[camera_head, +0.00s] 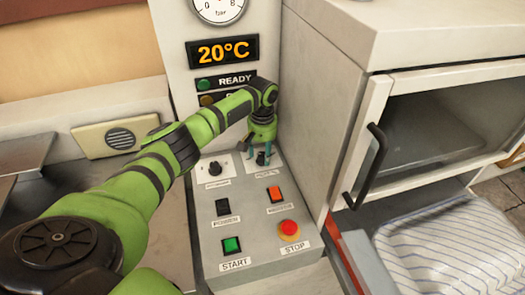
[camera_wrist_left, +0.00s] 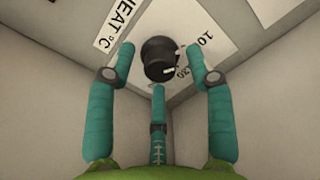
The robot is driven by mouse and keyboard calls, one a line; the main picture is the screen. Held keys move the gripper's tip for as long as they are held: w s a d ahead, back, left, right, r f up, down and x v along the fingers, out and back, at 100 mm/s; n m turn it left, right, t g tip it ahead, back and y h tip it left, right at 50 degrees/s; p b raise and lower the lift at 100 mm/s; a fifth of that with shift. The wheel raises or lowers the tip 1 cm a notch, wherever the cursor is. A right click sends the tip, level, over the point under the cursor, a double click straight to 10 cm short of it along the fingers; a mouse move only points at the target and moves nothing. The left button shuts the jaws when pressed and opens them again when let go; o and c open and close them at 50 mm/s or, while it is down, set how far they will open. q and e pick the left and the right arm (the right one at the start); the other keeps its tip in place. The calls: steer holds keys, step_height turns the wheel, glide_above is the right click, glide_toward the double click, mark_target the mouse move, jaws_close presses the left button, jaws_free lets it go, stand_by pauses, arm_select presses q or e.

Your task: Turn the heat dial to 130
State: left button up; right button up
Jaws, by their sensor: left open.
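The heat dial is a black knob (camera_wrist_left: 160,58) on a white scale plate (camera_wrist_left: 205,45) in the left wrist view. A label reading HEAT °C (camera_wrist_left: 113,27) is beside it. In the head view the knob (camera_head: 261,159) is at the upper right of the grey control panel (camera_head: 238,246). My left gripper (camera_head: 261,150) is right over it, its teal fingers open. In the wrist view the fingertips (camera_wrist_left: 160,72) are spread around the knob; I cannot tell whether they touch it. Part of the scale is hidden. My right gripper is not in view.
A second knob (camera_head: 214,169) is close on the left. Below are a dark switch (camera_head: 222,207), an orange switch (camera_head: 274,194), a green START button (camera_head: 231,245) and a red STOP button (camera_head: 289,229). The display (camera_head: 222,51) reads 20°C. A cabinet wall (camera_head: 310,110) stands close on the right.

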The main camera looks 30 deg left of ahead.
arm_select(q)
steer(key=c, duration=1)
jaws_close()
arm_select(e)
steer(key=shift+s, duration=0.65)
arm_select(q)
steer(key=shift+r+m+p, duration=0.1)
steer(key=shift+m+p, duration=0.2)
steer(key=shift+m, duration=0.1)
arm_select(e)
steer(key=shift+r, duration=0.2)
arm_select(q)
steer(key=shift+s+m+p, duration=0.1)
steer(key=shift+m+p, duration=0.4)
steer(key=shift+m, duration=0.4)
steer(key=m+p, duration=0.1)
steer(key=m, duration=0.1)
steer(key=shift+m, duration=0.4)
steer(key=m, duration=0.3)
steer(key=shift+m+p, duration=0.35)
steer(key=shift+m, duration=1.35)
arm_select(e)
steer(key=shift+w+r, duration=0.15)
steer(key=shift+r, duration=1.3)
